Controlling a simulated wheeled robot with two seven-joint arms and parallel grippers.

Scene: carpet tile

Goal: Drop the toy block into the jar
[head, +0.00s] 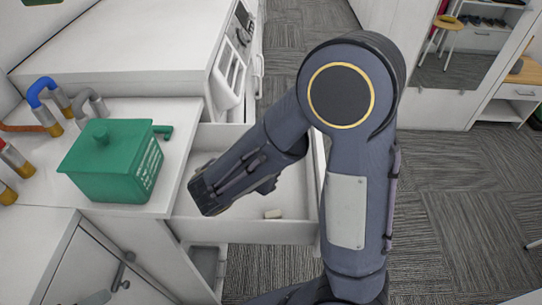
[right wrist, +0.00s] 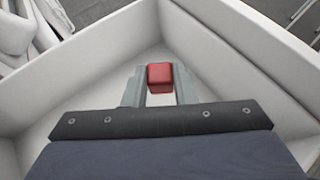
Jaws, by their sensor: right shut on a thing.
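The red toy block (right wrist: 160,72) sits between the two grey fingers of my right gripper (right wrist: 160,84) in the right wrist view. The gripper is shut on it, inside the white drawer's walls as seen from the wrist. In the head view my right arm reaches over the open drawer and its forearm hides the fingers and the block. No plain jar is clear to me; a green lidded container (head: 107,180) with a knob and a side handle stands on the white counter left of the drawer. My left gripper is not in view.
Coloured bent pipes (head: 47,102) stand on the counter behind and left of the green container. A white appliance (head: 232,60) is behind. Carpet to the right is clear.

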